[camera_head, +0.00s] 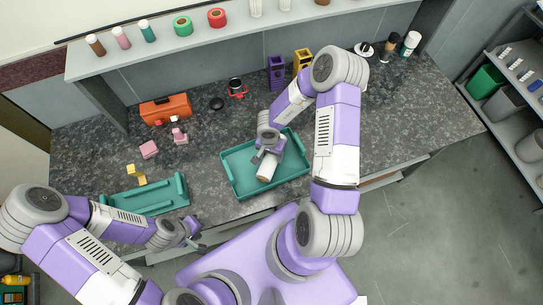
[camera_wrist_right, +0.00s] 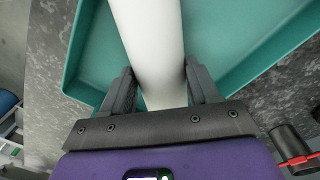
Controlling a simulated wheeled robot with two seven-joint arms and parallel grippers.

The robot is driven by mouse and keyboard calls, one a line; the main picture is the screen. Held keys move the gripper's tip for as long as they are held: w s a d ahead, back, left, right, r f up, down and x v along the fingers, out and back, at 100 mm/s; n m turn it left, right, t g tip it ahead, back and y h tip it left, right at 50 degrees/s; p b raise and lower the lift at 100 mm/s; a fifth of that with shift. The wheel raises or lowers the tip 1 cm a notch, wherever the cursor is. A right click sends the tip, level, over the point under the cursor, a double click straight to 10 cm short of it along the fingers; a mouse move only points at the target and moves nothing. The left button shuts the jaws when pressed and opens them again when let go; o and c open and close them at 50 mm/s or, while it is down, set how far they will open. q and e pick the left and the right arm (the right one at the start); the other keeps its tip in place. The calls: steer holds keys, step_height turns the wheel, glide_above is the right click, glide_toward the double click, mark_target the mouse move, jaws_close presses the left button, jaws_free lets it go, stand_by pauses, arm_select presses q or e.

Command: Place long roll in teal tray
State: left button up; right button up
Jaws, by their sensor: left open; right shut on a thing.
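The long roll, a pale white cylinder (camera_wrist_right: 148,40), runs between the two fingers of my right gripper (camera_wrist_right: 158,88) in the right wrist view. In the head view the roll (camera_head: 267,169) is over the teal tray (camera_head: 234,188), its lower end toward the tray's front. My right gripper (camera_head: 267,154) is shut on the roll above the tray. The tray (camera_wrist_right: 92,50) shows behind the roll in the wrist view; I cannot tell whether the roll touches its floor. My left gripper (camera_head: 197,237) is open and empty, near the counter's front edge at lower left.
An orange toolbox (camera_head: 166,109) stands behind. Purple (camera_head: 277,73) and yellow (camera_head: 303,61) holders stand behind the tray. The counter right of the tray (camera_head: 400,135) is clear.

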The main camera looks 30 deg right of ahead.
steer(key=shift+w+f, duration=0.1)
steer(key=shift+f, duration=0.4)
steer(key=shift+f, duration=0.1)
steer(key=o, duration=1.4)
steer(key=r+p, duration=0.2)
steer(key=r, duration=0.4)
steer(key=r+p, duration=0.2)
steer(key=r, duration=0.4)
steer(key=shift+w+a+r, duration=0.1)
steer(key=shift+a+r, duration=0.05)
steer(key=shift+a, duration=0.05)
